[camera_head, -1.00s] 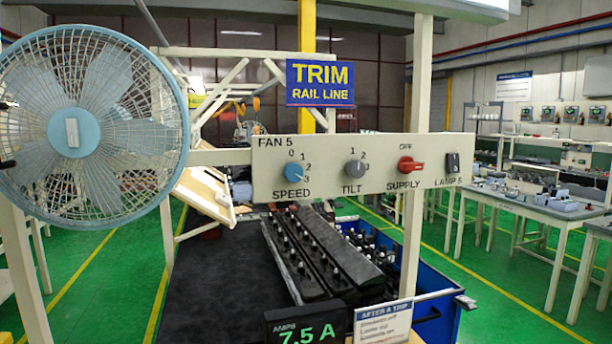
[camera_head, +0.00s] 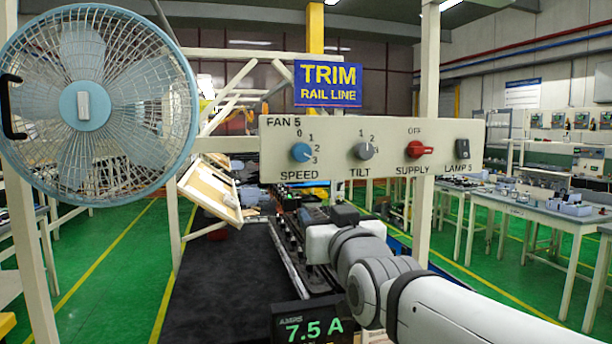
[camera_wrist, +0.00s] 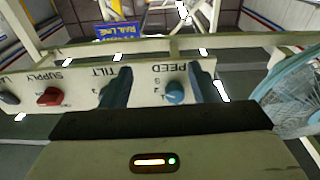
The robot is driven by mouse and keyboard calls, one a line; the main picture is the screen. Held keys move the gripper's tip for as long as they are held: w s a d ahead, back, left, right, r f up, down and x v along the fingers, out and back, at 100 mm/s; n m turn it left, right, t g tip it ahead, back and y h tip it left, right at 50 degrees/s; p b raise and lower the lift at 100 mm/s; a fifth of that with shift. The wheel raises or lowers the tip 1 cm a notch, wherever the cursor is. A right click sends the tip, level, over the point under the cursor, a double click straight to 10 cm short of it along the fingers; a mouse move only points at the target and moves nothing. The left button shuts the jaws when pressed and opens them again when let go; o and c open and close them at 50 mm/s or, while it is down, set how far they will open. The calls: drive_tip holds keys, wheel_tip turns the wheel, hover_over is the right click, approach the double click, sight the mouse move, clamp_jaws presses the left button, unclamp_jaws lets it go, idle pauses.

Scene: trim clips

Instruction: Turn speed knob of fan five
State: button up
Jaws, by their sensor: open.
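The blue speed knob (camera_head: 301,152) sits at the left of the pale FAN 5 panel (camera_head: 386,172). Its white mark points toward the 3. The panel faces me below the TRIM RAIL LINE sign, and the fan (camera_head: 35,110) stands to its left. In the wrist view the panel is upside down and the speed knob (camera_wrist: 175,93) shows between the two dark fingers of my gripper (camera_wrist: 160,88), nearer the right one. My gripper is open and empty, apart from the knob. In the head view my arm reaches in below the panel; the fingertips are hard to make out.
To the right of the speed knob are the grey tilt knob (camera_head: 363,151), the red supply knob (camera_head: 419,149) and the lamp switch (camera_head: 462,149). An ammeter display (camera_head: 312,328) reads 7.5 A below. A post (camera_head: 427,80) stands behind the panel.

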sight(303, 156)
drive_tip(key=w+a+r+t, duration=0.1)
drive_tip(key=w+r, duration=0.1)
drive_tip(key=r, duration=0.1)
drive_tip(key=w+a+r+t+p, duration=0.1)
drive_tip(key=w+r, duration=0.1)
drive_tip(key=r, duration=0.1)
drive_tip(key=w+a+r+t+y+p, duration=0.1)
drive_tip(key=w+a+r, duration=0.1)
drive_tip(key=r, duration=0.1)
drive_tip(key=shift+w+r, duration=0.15)
drive_tip(key=shift+w, duration=0.05)
drive_tip(key=c, duration=1)
